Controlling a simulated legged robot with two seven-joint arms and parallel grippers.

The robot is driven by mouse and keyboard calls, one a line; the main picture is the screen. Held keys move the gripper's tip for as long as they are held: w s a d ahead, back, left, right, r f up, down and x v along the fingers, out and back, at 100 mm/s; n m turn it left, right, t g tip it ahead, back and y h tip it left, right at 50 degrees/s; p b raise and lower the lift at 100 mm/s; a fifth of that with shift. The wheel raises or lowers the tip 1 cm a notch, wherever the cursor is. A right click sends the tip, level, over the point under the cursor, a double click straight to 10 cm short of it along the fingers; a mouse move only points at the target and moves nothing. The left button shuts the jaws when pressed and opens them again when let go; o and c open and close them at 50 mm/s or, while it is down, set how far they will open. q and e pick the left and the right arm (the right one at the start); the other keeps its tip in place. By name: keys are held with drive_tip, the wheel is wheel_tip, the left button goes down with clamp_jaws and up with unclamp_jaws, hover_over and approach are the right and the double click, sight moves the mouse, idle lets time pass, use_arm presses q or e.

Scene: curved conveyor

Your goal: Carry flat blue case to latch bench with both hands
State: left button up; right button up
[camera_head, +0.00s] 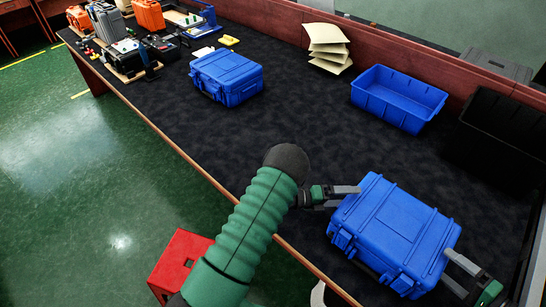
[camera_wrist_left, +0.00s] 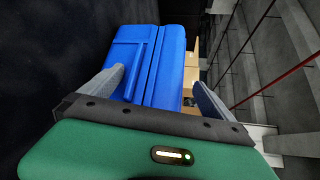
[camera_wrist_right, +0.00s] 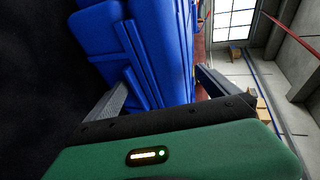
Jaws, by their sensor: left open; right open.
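A flat blue case (camera_head: 395,232) lies on the dark bench top at the lower right, with its latches toward the front edge. My left gripper (camera_head: 350,190) is at the case's left side, open, one finger by the case edge. In the left wrist view the case (camera_wrist_left: 150,55) stands between the spread fingers of that gripper (camera_wrist_left: 158,88). My right gripper (camera_head: 455,260) is at the case's right side, partly cut by the frame. In the right wrist view the case (camera_wrist_right: 160,50) lies between its open fingers (camera_wrist_right: 163,92). Contact cannot be made out.
A second blue case (camera_head: 227,77) sits farther left. A blue open bin (camera_head: 398,98), a black bin (camera_head: 498,140) and stacked tan sheets (camera_head: 328,48) stand along the back. Orange cases (camera_head: 148,14) and tools fill the far left. The bench middle is clear. A red box (camera_head: 180,262) is below.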

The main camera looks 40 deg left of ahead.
use_arm(q)
drive_tip(key=shift+a, duration=0.1)
drive_tip(key=v, duration=1.1)
drive_tip(key=shift+s, duration=0.4)
use_arm(e)
drive_tip(key=v, duration=1.2)
drive_tip(key=shift+d, duration=0.15)
use_arm(q)
drive_tip(key=shift+a, duration=0.25)
use_arm(e)
drive_tip(key=shift+f, duration=0.1)
